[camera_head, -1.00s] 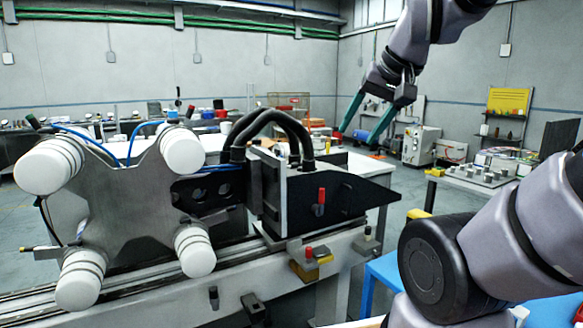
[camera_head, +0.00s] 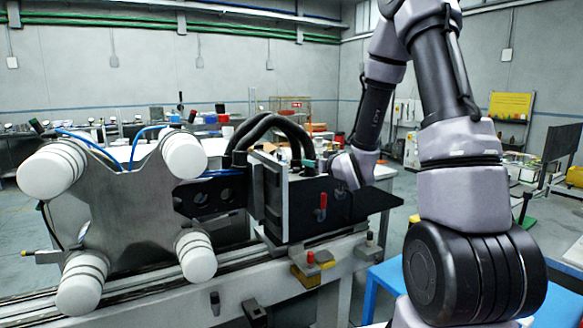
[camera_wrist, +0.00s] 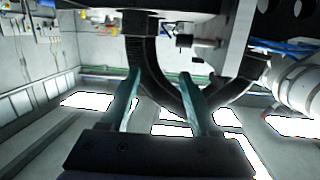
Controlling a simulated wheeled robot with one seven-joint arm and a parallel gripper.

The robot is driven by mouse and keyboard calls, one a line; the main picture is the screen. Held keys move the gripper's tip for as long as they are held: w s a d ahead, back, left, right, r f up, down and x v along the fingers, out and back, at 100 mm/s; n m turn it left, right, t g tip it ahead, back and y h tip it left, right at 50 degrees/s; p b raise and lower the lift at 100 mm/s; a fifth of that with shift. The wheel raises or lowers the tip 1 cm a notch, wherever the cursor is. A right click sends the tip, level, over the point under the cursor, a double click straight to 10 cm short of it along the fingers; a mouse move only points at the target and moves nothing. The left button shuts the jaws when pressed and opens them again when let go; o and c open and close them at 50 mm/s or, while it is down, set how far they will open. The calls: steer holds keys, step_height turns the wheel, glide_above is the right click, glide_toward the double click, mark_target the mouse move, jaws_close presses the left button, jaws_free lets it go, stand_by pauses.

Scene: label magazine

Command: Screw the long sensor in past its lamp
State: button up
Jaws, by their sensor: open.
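My gripper (camera_wrist: 160,74) shows in the wrist view with its two teal fingers spread and nothing held between them. Black hoses (camera_wrist: 152,62) pass behind the fingers. A short silvery cylinder with a dark end (camera_wrist: 204,44) sticks out beside the right finger, under the dark machine body; it may be the long sensor, but I cannot tell. I see no lit lamp. In the head view my wrist is at the right end of the black-sided unit (camera_head: 272,205), and my fingers are mostly hidden behind it.
A metal plate (camera_head: 120,215) with white rollers (camera_head: 185,152) stands at the left on a rail (camera_head: 130,295). Black hoses arch over the unit, which carries a red lever (camera_head: 322,203). A blue stool (camera_head: 385,275) is at the lower right.

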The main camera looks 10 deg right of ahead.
mark_target(296, 170)
steer(key=w+a+f+y, duration=0.1)
steer(key=w+a, duration=0.1)
steer(key=w, duration=0.1)
steer(key=w+a+f+n, duration=0.1)
steer(key=w+a, duration=0.1)
steer(key=w, duration=0.1)
steer(key=w+a+f+t+y, duration=0.1)
steer(key=w+a, duration=0.1)
steer(key=w, duration=0.2)
steer(key=shift+f+n+y, duration=0.3)
steer(key=shift+c, duration=0.3)
jaws_close()
